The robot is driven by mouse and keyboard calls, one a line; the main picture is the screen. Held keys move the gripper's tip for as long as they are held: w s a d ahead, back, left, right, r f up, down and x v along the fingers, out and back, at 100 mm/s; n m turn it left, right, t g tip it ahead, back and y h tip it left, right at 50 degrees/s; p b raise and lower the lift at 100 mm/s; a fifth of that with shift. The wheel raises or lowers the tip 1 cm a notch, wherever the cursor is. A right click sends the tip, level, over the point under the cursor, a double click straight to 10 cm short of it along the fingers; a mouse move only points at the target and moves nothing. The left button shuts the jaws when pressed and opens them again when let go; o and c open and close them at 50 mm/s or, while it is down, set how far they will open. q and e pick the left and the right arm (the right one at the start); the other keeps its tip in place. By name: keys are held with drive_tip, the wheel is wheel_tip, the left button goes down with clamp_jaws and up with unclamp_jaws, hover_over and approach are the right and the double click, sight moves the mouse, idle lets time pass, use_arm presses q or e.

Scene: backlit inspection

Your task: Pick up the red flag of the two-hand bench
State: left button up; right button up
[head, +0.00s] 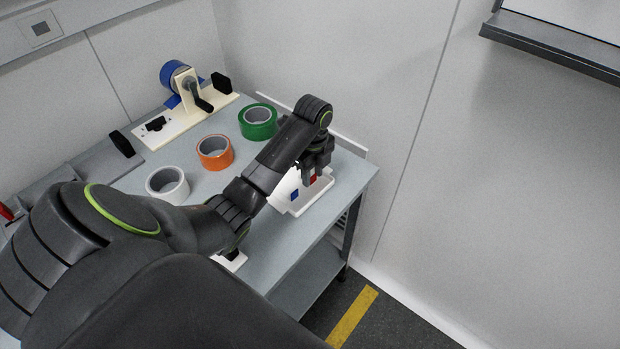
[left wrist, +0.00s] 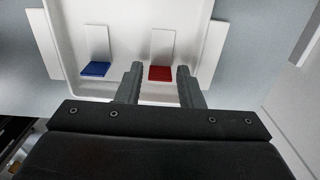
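The red flag (left wrist: 160,73) lies at one end of a white strip in a white tray (left wrist: 67,40); in the head view a bit of red (head: 313,178) shows just under my left gripper (head: 318,169). In the left wrist view the left gripper's fingers (left wrist: 159,84) are apart, one on each side of the red flag in the picture. Nothing is seen held between them. Whether the fingers are level with the flag or above it, I cannot tell. A blue flag (left wrist: 95,69) on a similar strip lies to the left. My right gripper is in neither view.
On the grey bench (head: 290,245) stand green (head: 258,122), orange (head: 215,152) and white (head: 167,185) tape rolls. A tape dispenser with a blue roll (head: 174,75) is at the back. A wall rises beyond the tray. Bare bench top lies in front of the tray.

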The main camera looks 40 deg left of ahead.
use_arm(q)
drive_tip(key=c, duration=0.5)
drive_tip(key=shift+c, duration=0.3)
drive_tip(key=shift+r, duration=0.2)
